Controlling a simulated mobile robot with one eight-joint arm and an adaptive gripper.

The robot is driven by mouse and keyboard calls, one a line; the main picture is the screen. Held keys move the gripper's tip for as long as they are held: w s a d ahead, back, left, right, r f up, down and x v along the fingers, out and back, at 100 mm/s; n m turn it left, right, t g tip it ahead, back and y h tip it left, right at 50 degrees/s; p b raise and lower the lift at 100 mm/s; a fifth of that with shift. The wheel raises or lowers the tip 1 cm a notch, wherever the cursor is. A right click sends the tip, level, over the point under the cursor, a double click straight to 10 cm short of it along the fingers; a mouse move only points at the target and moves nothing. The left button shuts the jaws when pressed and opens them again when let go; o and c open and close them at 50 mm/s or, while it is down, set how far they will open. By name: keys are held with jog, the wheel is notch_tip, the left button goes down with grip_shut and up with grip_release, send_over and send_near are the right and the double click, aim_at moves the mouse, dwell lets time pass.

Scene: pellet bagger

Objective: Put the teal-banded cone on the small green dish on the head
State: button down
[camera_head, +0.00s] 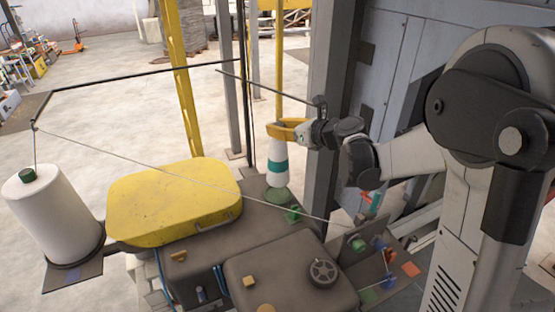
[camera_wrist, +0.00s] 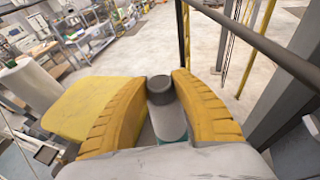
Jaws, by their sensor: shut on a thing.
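The teal-banded cone (camera_head: 278,174) is white, with a teal band around its middle, and hangs upright in my gripper (camera_head: 277,132). My gripper's yellow fingers are shut around its upper part. In the wrist view the cone's dark top (camera_wrist: 160,88) and pale side (camera_wrist: 168,122) show between the fingers (camera_wrist: 160,76); its lower part is hidden. The small green dish (camera_head: 277,195) is directly below the cone in the head view, on the dark machine head. The cone's base overlaps the dish's far edge; I cannot tell whether they touch.
A yellow cover (camera_head: 172,203) lies left of the dish. A large white spool (camera_head: 52,215) stands at far left, with a thread (camera_head: 150,166) running across to the right. A yellow post (camera_head: 279,60) and grey column (camera_head: 325,130) rise behind. A handwheel (camera_head: 323,272) is in front.

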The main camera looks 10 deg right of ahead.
aim_at(284, 146)
jog(key=shift+f, duration=3.1)
jog(key=shift+f, duration=0.15)
jog(key=c, duration=1.1)
grip_release()
jog(key=shift+c, duration=0.2)
